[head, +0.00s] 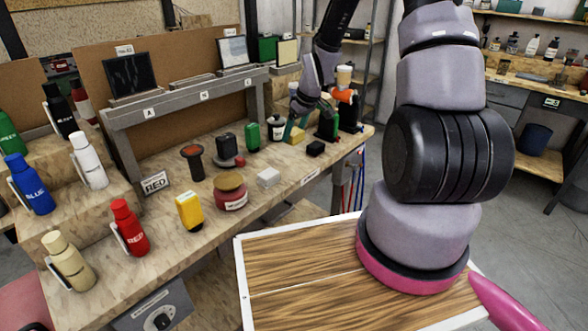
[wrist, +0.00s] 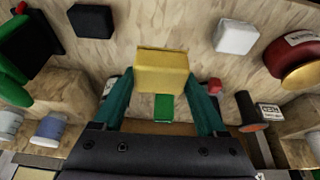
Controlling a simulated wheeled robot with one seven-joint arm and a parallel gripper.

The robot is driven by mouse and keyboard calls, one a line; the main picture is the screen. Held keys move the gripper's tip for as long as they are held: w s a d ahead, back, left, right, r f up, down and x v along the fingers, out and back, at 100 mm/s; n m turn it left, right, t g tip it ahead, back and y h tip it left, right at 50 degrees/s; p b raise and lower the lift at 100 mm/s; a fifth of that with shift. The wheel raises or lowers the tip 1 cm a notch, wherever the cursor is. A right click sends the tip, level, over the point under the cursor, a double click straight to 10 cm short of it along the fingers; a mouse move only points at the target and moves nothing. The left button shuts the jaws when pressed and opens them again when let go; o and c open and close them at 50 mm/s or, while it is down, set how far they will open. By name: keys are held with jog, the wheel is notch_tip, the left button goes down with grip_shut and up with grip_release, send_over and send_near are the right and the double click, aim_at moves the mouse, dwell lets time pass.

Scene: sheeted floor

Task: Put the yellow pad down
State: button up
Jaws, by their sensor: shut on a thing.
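The yellow pad (wrist: 162,72) is a small block held between the two teal fingers of my gripper (wrist: 160,98) in the wrist view. In the head view, the pad (head: 298,136) shows low beside the gripper fingers (head: 291,130), over the far part of the wooden bench. The gripper is shut on the pad. I cannot tell whether the pad's underside touches the bench top (head: 262,208).
A black block (head: 315,148) and a white block (head: 268,177) lie near the pad. A green item (head: 253,136), a red jar (head: 230,192) and a yellow device (head: 190,212) stand on the bench. Bare bench shows between the black and white blocks.

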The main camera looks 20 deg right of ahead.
jog(key=shift+s, duration=0.2)
jog(key=shift+f, duration=0.1)
notch_tip(320, 180, down, 9)
jog(key=shift+f, duration=0.2)
dwell(0.4)
jog(key=o, duration=1.1)
